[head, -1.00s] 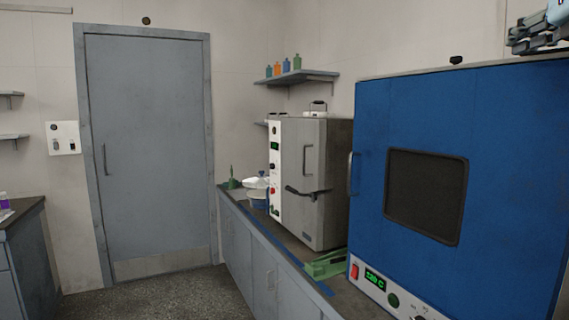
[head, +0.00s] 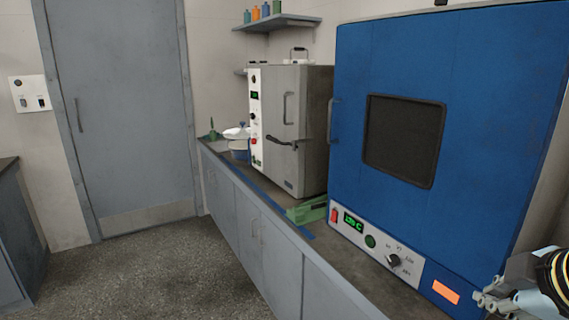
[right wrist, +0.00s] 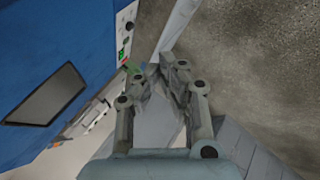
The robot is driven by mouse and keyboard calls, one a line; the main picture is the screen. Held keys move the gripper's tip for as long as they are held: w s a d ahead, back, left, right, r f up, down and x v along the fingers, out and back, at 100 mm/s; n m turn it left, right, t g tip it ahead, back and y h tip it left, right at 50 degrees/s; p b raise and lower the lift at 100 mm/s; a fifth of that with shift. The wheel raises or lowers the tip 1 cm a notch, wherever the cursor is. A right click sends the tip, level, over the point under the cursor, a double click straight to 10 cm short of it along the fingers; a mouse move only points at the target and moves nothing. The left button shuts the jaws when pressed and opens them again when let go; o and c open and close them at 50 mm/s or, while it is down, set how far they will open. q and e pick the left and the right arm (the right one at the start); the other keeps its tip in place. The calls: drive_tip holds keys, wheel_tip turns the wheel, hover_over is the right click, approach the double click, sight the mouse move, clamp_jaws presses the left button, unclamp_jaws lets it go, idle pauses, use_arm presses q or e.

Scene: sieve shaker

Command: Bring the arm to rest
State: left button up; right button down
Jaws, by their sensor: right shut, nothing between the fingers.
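My right gripper (head: 482,298) is at the bottom right of the head view, in front of the lower right part of the blue oven. Its fingers are shut with nothing between them. In the right wrist view the same gripper (right wrist: 163,68) points past the oven's control strip towards the bench edge. My left gripper is not in view.
The blue oven (head: 460,70) with a dark window and a green display stands on the bench. Left of it are a grey oven (head: 312,95), a green object (head: 308,211) and a white-and-blue vessel (head: 238,150). The floor (head: 160,270) left of the bench is clear.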

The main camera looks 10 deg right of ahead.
drive_tip(key=s+a+f+m+g+y, duration=0.1)
drive_tip(key=s+a+f+m+g, duration=0.35)
drive_tip(key=s+a+m, duration=0.6)
drive_tip(key=s+d+f+n+b, duration=0.15)
drive_tip(key=f+b, duration=0.35)
drive_tip(key=f, duration=1.4)
drive_tip(key=s+d+f+b, duration=0.15)
drive_tip(key=f+b, duration=0.45)
drive_tip(key=f, duration=1.2)
drive_tip(key=s+d+f+g+b, duration=0.1)
drive_tip(key=s+f+b, duration=0.3)
drive_tip(key=s+f, duration=0.5)
drive_tip(key=s+d+f+g+b, duration=0.1)
drive_tip(key=s+f+b, duration=0.4)
drive_tip(key=s+f, duration=0.5)
wheel_tip(320, 180, down, 8)
drive_tip(key=shift+r, duration=0.1)
